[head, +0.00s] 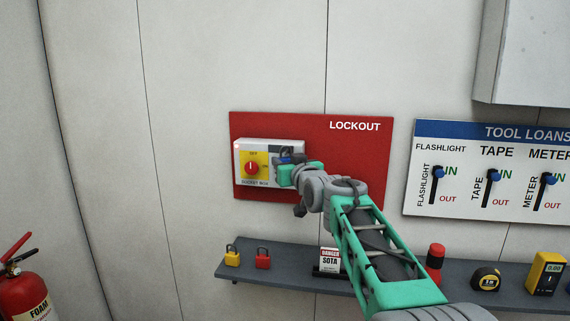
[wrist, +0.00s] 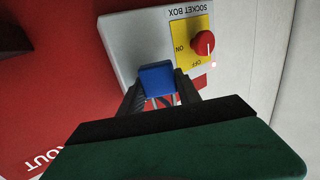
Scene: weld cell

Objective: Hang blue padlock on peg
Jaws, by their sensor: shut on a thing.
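The blue padlock (wrist: 157,78) is between the fingers of my gripper (wrist: 160,95) in the wrist view, in front of the grey socket box (wrist: 135,45). My gripper is shut on it. In the head view my gripper (head: 284,168) is at the right part of the socket box (head: 272,146), and little of the padlock shows there. No peg can be made out clearly; the gripper and arm cover that part of the box. I cannot tell whether the padlock touches anything besides the fingers.
The box has a red knob (head: 251,168) on a yellow plate and sits on the red LOCKOUT board (head: 345,150). Below, a shelf (head: 290,272) holds a yellow padlock (head: 232,258), a red padlock (head: 263,260), and a danger tag (head: 330,260). The tool board (head: 480,210) is at right.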

